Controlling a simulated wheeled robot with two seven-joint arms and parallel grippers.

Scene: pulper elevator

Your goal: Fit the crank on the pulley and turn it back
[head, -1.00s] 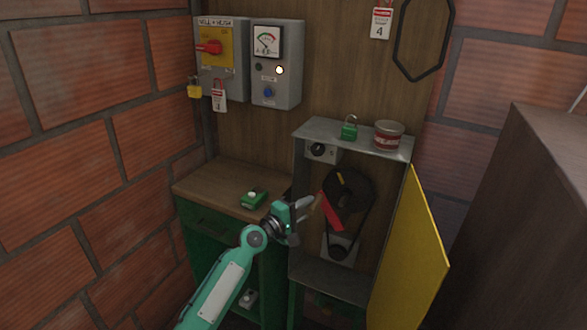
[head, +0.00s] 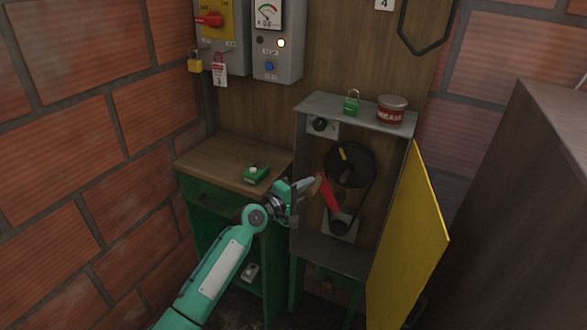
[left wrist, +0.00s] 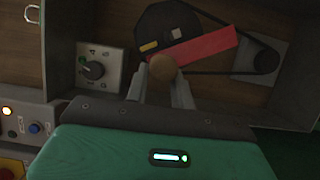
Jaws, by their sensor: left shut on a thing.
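The crank (head: 330,194) has a red arm and a wooden handle. My left gripper (head: 309,186) is shut on the handle, which shows between the fingers in the left wrist view (left wrist: 163,68). The red arm slants down and right in the head view, in front of the belt drive. The black upper pulley (head: 350,168) carries a yellow mark, and a belt joins it to a small lower pulley (head: 339,226). In the left wrist view the red arm (left wrist: 205,50) overlaps the upper pulley's edge (left wrist: 152,22). I cannot tell whether the crank touches a pulley. My right gripper is out of view.
The open yellow door (head: 410,240) stands right of the metal cabinet (head: 345,255). A green padlock (head: 352,104) and a red-and-white can (head: 391,111) sit on top. A wooden bench (head: 220,160) with a green box (head: 257,175) is at left. A knob (head: 319,124) is inside.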

